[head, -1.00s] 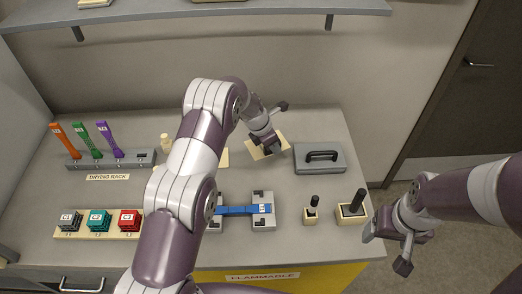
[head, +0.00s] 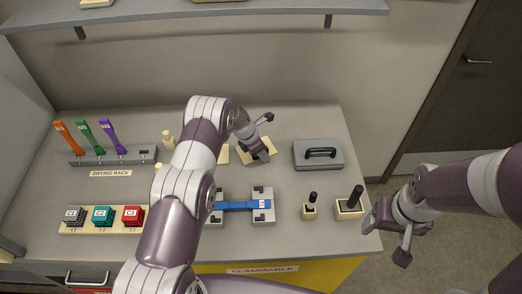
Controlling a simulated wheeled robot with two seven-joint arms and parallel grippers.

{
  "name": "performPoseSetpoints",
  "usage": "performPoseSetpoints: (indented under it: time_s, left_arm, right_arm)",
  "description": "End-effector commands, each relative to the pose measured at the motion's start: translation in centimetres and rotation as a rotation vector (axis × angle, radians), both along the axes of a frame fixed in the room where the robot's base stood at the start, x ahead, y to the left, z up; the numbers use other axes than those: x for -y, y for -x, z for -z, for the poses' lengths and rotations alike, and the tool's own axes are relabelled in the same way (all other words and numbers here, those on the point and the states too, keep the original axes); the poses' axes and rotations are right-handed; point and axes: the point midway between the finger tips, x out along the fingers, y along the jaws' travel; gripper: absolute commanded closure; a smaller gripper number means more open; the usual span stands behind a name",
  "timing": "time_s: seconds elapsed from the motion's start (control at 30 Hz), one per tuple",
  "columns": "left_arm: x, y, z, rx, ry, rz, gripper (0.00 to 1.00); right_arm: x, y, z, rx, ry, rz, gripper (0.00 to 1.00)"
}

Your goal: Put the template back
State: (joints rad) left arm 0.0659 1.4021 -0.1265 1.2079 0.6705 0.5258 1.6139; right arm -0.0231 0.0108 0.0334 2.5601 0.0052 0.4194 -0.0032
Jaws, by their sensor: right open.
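A thin, flat tan plate, which I take to be the template (head: 265,148), is at my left gripper (head: 259,153), near the back middle of the bench. The gripper's fingers point down at it and look closed on it. The wrist covers part of the plate, and I cannot tell whether it is lifted or touching the bench. Another pale flat piece (head: 224,156) shows just to its left, partly behind my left arm. My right gripper (head: 376,226) is open and empty, beyond the bench's right edge.
A grey block with a black handle (head: 318,154) lies right of the plate. A grey fixture with a blue bar (head: 242,206) and two black-handled tools in blocks (head: 348,208) stand in front. The drying rack (head: 90,157) and coloured blocks (head: 103,215) are at left.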

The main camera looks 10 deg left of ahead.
Motion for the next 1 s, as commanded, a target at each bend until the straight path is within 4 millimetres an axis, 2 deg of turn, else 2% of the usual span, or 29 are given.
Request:
performPoseSetpoints:
  time_s: [0.23, 0.33, 0.37, 0.8, 1.0]
  left_arm:
    - [0.0, 0.0, -0.1, 0.0, 0.0, 0.0, 0.53]
    - [0.0, 0.0, -0.7, 0.0, 0.0, 0.0, 0.53]
    - [-0.2, 0.1, -0.8, 0.001, 0.0, -0.001, 0.53]
    - [-3.0, 2.3, -9.4, 0.002, 0.0, -0.001, 0.53]
    - [-3.5, 2.9, -11.4, 0.002, -0.004, 0.011, 0.53]
  right_arm:
    - [0.0, 0.0, -0.1, 0.0, 0.0, 0.0, 0.23]
    - [0.0, 0.0, -0.6, 0.001, 0.0, 0.0, 0.23]
    - [0.0, 0.0, -0.3, 0.001, 0.0, 0.0, 0.23]
    - [0.0, 0.0, 1.7, 0.0, 0.0, 0.0, 0.23]
    - [0.0, 0.0, 2.0, 0.0, 0.0, 0.0, 0.23]
